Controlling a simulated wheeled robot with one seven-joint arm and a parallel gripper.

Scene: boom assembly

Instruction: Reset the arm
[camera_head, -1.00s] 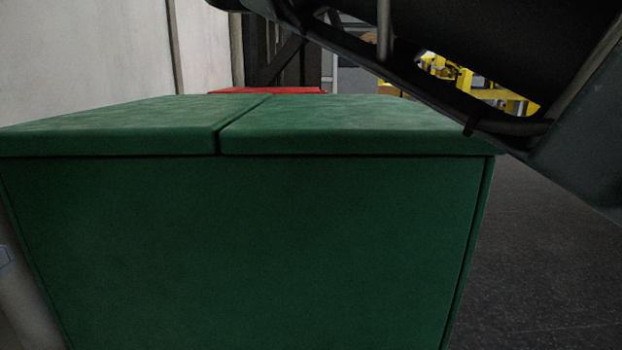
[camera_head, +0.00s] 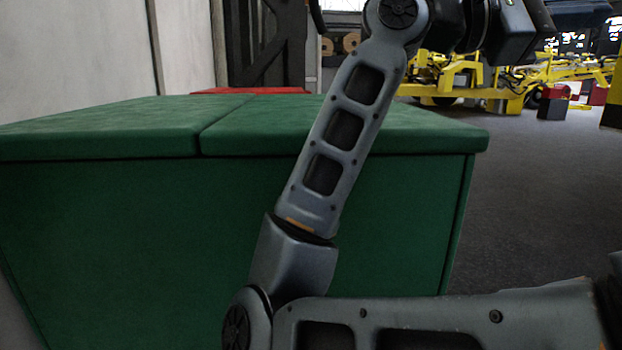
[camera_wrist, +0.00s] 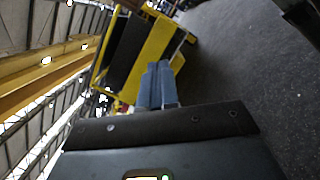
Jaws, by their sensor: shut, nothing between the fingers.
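My arm rises across the head view, bent at the elbow, in front of a green box. Its upper end reaches the top edge of the picture, and I cannot make out the gripper there. In the wrist view my gripper (camera_wrist: 158,66) shows as two blue-grey fingers, close together, with nothing between them. Beyond the fingers are yellow and dark machine parts (camera_wrist: 150,40), apart from them as far as I can see.
The green box (camera_head: 110,230) with a two-part lid stands close in front. A red surface (camera_head: 265,91) shows behind it. Yellow machinery (camera_head: 440,90) stands at the back right. Grey floor (camera_head: 550,210) at the right is open. A pale wall (camera_head: 70,50) is at the left.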

